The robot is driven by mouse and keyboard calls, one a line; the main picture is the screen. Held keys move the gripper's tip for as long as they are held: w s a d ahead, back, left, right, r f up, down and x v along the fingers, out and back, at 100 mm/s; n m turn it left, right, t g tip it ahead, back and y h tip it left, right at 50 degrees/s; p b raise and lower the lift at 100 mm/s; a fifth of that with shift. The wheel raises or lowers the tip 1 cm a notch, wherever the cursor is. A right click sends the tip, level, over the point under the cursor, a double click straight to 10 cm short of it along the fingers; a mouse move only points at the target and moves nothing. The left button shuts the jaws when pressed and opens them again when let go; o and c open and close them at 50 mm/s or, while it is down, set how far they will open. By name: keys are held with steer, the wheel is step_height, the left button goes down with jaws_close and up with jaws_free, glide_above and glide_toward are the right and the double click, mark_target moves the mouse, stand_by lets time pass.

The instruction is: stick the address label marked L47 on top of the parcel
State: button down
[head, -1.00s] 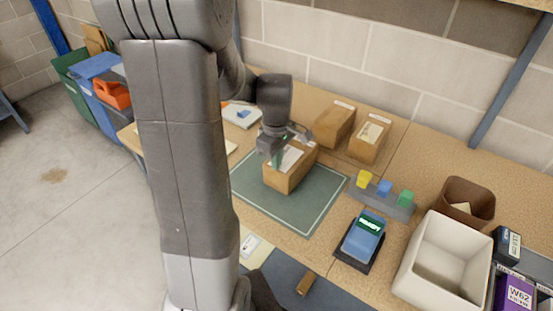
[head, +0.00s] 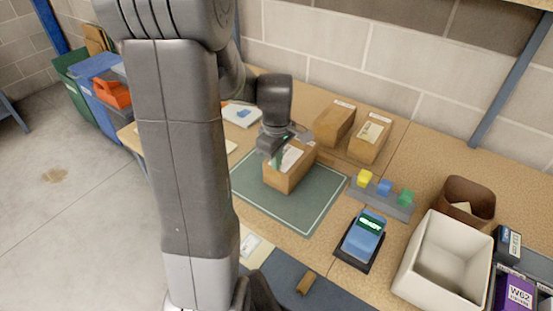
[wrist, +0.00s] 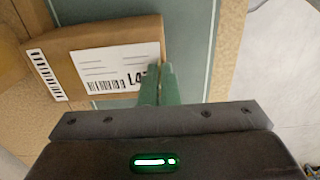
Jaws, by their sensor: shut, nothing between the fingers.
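The brown parcel (head: 285,181) sits on the green mat (head: 250,197). A white address label (wrist: 108,68) lies on top of it, apparently flat, with a barcode and print that reads L4 and a partly hidden character. The label also shows in the head view (head: 293,157). My gripper (head: 277,160) is over the parcel, its fingers shut and empty. In the wrist view the green fingertips (wrist: 160,72) are at the label's right end and cover part of it. I cannot tell if they touch it.
Two brown boxes (head: 335,122) (head: 369,139) stand behind the mat. To the right are a rack of coloured blocks (head: 382,197), a blue device reading READY (head: 362,240), a brown bin (head: 467,200) and a white bin (head: 440,265). The mat's front is clear.

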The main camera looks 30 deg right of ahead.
steer(key=c, duration=1.6)
jaws_free()
steer(key=shift+f, duration=0.1)
steer(key=o, duration=0.3)
steer(key=shift+r+p, duration=2.7)
steer(key=shift+r, duration=0.85)
